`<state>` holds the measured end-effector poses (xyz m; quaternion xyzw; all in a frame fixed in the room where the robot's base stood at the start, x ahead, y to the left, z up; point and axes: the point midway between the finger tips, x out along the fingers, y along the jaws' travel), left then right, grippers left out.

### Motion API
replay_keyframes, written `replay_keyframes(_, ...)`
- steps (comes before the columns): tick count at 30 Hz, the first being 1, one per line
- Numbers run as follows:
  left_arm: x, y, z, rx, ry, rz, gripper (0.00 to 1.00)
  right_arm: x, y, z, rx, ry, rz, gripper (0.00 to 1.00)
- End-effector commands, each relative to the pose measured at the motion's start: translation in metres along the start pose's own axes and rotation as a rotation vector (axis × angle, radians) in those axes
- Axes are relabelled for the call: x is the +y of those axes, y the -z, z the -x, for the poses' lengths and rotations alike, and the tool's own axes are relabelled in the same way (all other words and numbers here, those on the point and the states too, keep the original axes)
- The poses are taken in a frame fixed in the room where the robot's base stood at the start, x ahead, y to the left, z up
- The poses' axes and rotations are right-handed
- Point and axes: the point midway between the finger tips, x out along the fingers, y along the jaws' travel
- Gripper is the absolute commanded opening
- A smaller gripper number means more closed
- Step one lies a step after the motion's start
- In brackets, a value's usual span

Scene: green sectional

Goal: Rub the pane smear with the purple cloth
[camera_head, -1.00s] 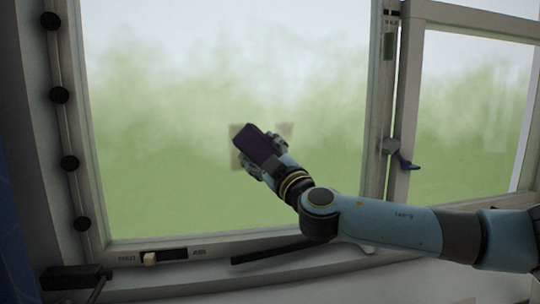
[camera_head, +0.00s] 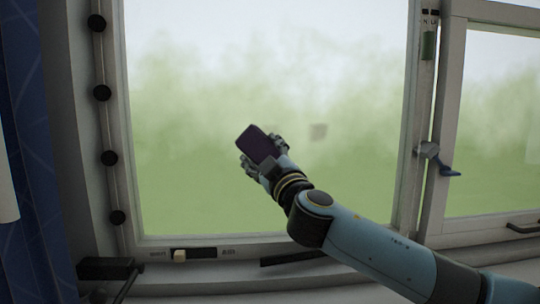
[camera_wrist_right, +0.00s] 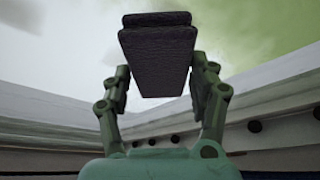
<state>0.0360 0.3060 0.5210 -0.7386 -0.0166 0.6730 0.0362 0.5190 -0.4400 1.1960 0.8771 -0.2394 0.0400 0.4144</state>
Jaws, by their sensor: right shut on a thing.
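The purple cloth (camera_head: 257,144) is a dark, folded pad in my right gripper (camera_head: 263,156), which is shut on it in front of the large pane (camera_head: 210,90). In the right wrist view the cloth (camera_wrist_right: 158,60) sits between the two fingers, with the pane's green and white blur beyond. I cannot tell whether the cloth touches the glass. A small grey patch of the smear (camera_head: 318,131) shows right of the hand. A fainter trace lies just above the gripper; the hand may hide more. My left gripper is out of view.
The pale window frame (camera_head: 417,120) surrounds the pane. A side window with a blue-grey handle (camera_head: 437,160) is at the right. Black knobs (camera_head: 102,93) line the left, a slider (camera_head: 180,255) is on the lower frame, and a blue curtain (camera_head: 32,170) hangs far left.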

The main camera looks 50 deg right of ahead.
Motion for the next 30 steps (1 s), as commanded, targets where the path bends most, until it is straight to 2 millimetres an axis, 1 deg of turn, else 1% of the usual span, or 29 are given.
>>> replay_keyframes(6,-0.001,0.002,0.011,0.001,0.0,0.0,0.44,0.012,0.01,-0.005,0.001,-0.001,0.001,0.34)
replay_keyframes(9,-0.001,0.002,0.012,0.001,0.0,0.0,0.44,0.014,0.011,-0.006,0.001,0.0,0.002,0.34)
replay_keyframes(16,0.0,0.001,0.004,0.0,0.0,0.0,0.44,0.025,-0.003,0.001,0.002,0.001,0.008,0.34)
replay_keyframes(21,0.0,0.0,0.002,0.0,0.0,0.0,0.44,0.036,-0.012,0.006,0.001,0.001,0.005,0.34)
replay_keyframes(26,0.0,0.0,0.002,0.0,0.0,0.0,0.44,0.04,-0.015,0.007,0.0,0.0,0.002,0.34)
replay_keyframes(30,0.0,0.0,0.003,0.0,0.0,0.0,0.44,0.046,-0.021,0.009,0.0,0.001,0.007,0.34)
